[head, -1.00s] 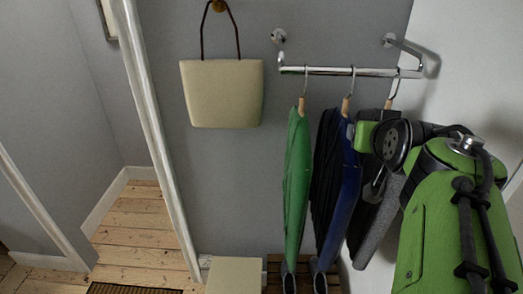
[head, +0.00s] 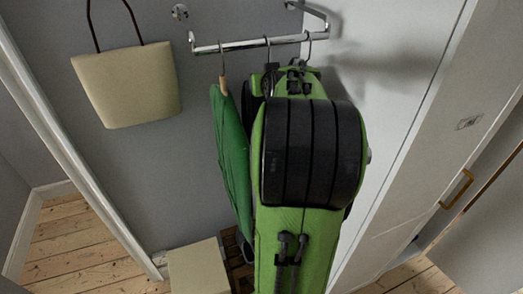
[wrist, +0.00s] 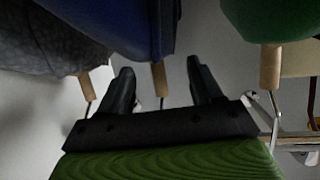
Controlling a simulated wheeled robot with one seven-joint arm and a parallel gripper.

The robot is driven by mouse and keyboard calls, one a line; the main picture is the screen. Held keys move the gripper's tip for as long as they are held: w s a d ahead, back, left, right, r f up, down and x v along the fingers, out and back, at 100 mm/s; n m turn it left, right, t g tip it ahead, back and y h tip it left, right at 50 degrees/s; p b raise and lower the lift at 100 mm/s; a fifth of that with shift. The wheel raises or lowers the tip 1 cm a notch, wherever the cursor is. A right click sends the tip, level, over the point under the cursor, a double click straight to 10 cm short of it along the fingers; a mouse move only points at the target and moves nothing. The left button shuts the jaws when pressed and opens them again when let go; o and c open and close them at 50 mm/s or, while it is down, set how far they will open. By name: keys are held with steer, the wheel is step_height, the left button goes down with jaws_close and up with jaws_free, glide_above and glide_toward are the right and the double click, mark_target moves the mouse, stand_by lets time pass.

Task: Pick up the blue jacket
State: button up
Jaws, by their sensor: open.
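The blue jacket (wrist: 135,22) hangs at the top of the wrist view, which appears upside down. Its wooden hanger neck (wrist: 160,78) shows between the two black fingers of my gripper (wrist: 162,86). The fingers are open, with a gap on both sides of the neck. In the head view my green arm hides most of the blue jacket, and its hanger hook (head: 268,48) shows above on the rail.
A green jacket (head: 230,150) hangs to the left, also in the wrist view (wrist: 275,18). A grey jacket (wrist: 45,45) hangs on the other side. The chrome rail (head: 235,45) is wall-mounted. A cream bag (head: 127,85) hangs left. A pale box (head: 198,268) stands below.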

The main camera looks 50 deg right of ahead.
steer(key=x, duration=0.3)
steer(key=shift+w, duration=0.25)
steer(key=shift+s+a+r, duration=0.1)
steer(key=shift+s, duration=0.1)
steer(key=shift+c, duration=1.9)
jaws_close()
